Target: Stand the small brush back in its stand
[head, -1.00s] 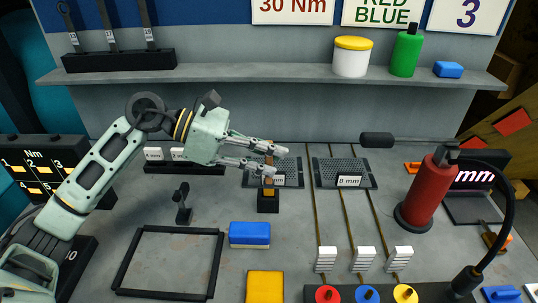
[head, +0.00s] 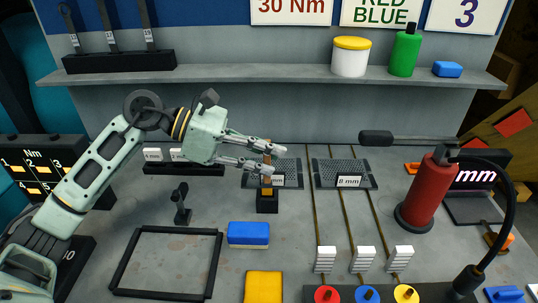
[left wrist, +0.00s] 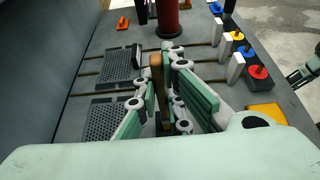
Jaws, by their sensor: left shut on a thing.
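The small brush (head: 267,161) is upright, with a brown wooden handle, and its lower end is at the small black stand (head: 267,205). My left gripper (head: 275,160) comes in from the left and is shut on the brush. In the left wrist view, the brush handle (left wrist: 156,72) rises between the fingers of my left gripper (left wrist: 163,62). The fingers hide part of the brush, and I cannot tell how deep its lower end sits in the stand. Part of my right gripper (left wrist: 301,76) seems to show at the right edge of the left wrist view.
Perforated plates (head: 342,173) lie behind the stand. A blue block (head: 249,234), a yellow block (head: 265,287) and a black square frame (head: 219,262) are in front. A small black holder (head: 181,205) stands left. A red cylinder (head: 424,192) stands right.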

